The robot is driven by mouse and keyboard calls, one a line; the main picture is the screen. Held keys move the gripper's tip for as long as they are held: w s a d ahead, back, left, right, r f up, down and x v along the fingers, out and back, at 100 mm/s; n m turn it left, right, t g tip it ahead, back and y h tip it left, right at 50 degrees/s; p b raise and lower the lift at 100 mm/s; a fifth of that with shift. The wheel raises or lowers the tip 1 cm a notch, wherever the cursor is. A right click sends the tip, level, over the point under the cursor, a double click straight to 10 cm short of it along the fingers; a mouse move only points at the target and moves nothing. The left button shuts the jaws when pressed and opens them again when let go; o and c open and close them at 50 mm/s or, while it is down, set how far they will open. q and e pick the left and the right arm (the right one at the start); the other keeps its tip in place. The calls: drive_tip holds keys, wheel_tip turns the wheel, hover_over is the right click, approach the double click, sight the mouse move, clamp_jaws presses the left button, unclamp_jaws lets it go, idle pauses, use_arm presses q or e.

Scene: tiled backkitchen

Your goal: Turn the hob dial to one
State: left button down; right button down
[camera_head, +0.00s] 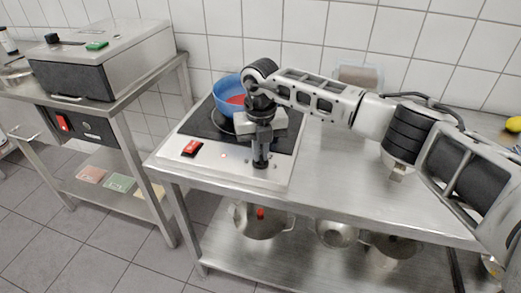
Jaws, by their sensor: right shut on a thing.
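The hob (214,168) is a white unit with a black cooking surface, set at the left end of the steel table. My right gripper (261,160) reaches down over its front panel from the right. Its fingers are shut on the hob dial, which they almost wholly hide. The dial's setting cannot be read. A red rocker switch (193,147) sits on the panel to the left of the gripper. My left gripper is not in view.
A blue pan (229,88) with something red in it stands at the hob's back, partly behind my right gripper. A grey appliance (105,60) stands on a separate table at left. Pots (262,222) are on the lower shelf.

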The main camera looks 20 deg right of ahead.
drive_tip(key=c, duration=1.5)
unclamp_jaws()
drive_tip(key=shift+c, duration=0.2)
wheel_tip(320, 180, up, 16)
drive_tip(key=b, duration=0.1)
drive_tip(key=shift+b, duration=0.35)
